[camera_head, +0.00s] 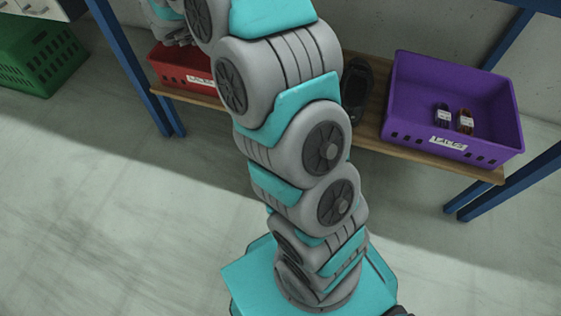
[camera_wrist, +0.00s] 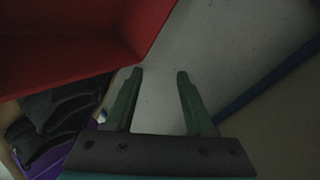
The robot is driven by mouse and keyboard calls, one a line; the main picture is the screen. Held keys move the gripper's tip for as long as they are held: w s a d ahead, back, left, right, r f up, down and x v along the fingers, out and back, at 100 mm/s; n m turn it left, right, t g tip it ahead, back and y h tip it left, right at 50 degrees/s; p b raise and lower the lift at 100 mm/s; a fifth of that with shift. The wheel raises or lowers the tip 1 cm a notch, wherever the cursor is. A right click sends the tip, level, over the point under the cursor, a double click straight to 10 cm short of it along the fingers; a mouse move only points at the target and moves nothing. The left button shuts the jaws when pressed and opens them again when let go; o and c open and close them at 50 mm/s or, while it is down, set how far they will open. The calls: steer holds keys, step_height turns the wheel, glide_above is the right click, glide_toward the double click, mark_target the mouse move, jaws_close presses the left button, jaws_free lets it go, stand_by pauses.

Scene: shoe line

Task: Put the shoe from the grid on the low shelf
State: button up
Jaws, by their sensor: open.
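A black shoe (camera_head: 356,90) lies on the low wooden shelf (camera_head: 372,118) in the head view, just right of my arm and left of the purple crate. In the wrist view black footwear (camera_wrist: 55,118) shows at the lower left; I cannot tell whether it is one shoe or two. My gripper (camera_wrist: 160,74) is open, with nothing between its fingers. It is beside the red crate (camera_wrist: 75,45), apart from the black footwear. In the head view my arm hides the middle of the shelf. No grid can be made out.
The red crate (camera_head: 180,73) stands on the shelf's left part. The purple crate (camera_head: 455,105) on the right holds two small laced bundles (camera_head: 453,119). Blue posts (camera_head: 140,75) frame the shelf. A green crate (camera_head: 38,55) stands at far left. The floor in front is clear.

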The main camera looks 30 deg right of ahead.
steer(key=w+a+r+n+t+y, duration=0.2)
steer(key=a+r+n+t+y, duration=0.45)
steer(key=a, duration=0.75)
steer(key=s+a+r+n+g+y, duration=0.2)
steer(key=s+a+n+g+y, duration=0.2)
steer(key=s+a+n+y, duration=0.5)
steer(key=s+a+f+n+g+h, duration=0.1)
steer(key=s+f+n+g, duration=0.2)
steer(key=s, duration=0.8)
steer(key=s+a+f+n+g+h, duration=0.1)
steer(key=s+f+n+g, duration=0.15)
steer(key=s, duration=0.85)
steer(key=s+d+f+n+g+h, duration=0.1)
steer(key=s+d+g, duration=0.2)
steer(key=s, duration=0.7)
steer(key=s+d+f+n+g+h, duration=0.1)
steer(key=s+d+g+h, duration=0.1)
steer(key=s+d, duration=0.4)
steer(key=s, duration=0.4)
steer(key=shift+d+f+g, duration=0.25)
steer(key=shift+d+g, duration=0.15)
steer(key=shift+s+r, duration=0.1)
